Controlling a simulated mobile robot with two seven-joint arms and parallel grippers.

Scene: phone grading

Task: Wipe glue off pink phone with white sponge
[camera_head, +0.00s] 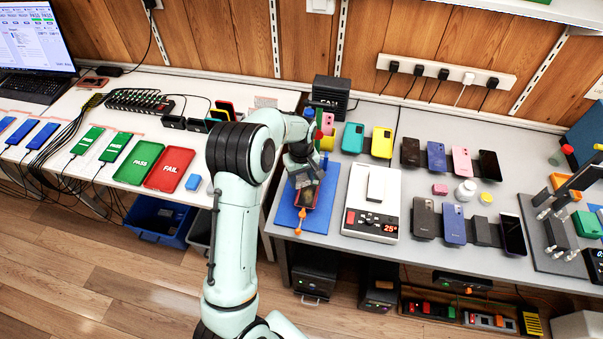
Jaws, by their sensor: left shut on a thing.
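My left gripper (303,182) reaches down over the blue mat (325,218) on the grey bench. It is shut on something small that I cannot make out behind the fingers. A dark, red-edged phone-like thing (311,197) lies on the mat under the gripper. Whether they touch I cannot tell. A pink phone (461,160) stands in the back row at the right, well away from the gripper. I cannot pick out a white sponge for certain. My right gripper is not in view.
An orange-handled tool (300,222) lies on the mat. Several phones in holders, a white jar (465,190) and a pink block (440,189) stand to the right. Green PASS (138,160) and red FAIL (169,170) trays lie on the left table. Teal and yellow phones stand behind the plate.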

